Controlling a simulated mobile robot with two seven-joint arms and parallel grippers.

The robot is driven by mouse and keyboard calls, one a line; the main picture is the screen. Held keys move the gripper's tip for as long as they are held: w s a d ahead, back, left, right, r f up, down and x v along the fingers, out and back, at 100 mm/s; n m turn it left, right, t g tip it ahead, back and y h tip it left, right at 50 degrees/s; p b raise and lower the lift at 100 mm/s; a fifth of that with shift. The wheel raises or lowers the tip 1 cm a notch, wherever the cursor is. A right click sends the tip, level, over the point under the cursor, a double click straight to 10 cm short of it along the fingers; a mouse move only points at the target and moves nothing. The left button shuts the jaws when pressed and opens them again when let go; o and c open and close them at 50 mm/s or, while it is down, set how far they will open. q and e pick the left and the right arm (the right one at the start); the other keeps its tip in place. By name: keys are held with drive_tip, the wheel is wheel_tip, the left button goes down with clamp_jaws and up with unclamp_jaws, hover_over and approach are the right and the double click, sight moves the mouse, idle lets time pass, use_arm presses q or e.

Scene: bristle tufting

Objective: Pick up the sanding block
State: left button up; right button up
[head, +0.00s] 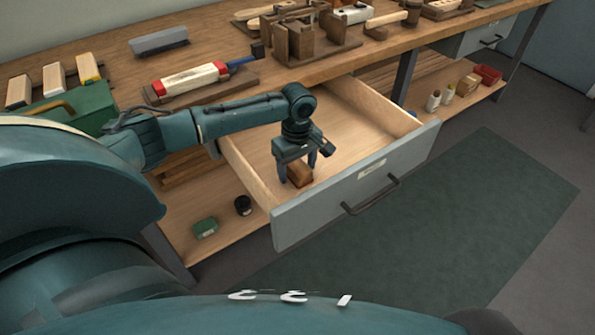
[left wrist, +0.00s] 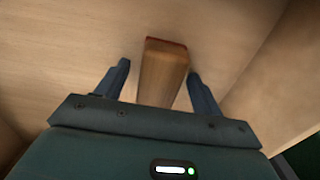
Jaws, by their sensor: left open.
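The sanding block (head: 300,174) is a small brown wooden block inside the open drawer (head: 342,196), near its front left corner. In the left wrist view the block (left wrist: 163,72) stands between the two fingers, with a gap on each side. My left gripper (head: 297,178) points down into the drawer with its fingers open around the block. It also shows in the left wrist view (left wrist: 160,85), open and not clamped on the block. Part of the block is hidden by the fingers in the head view. My right gripper is not in view.
The drawer's grey front has a dark handle (head: 371,195). The workbench (head: 120,65) above carries a red and white tool (head: 190,79), a grey block (head: 158,40) and wooden fixtures (head: 305,38). The lower shelf holds a green box (head: 205,227) and a dark round item (head: 243,205).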

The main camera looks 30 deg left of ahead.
use_arm(q)
drive_tip(key=c, duration=1.1)
drive_tip(key=shift+r, duration=0.15)
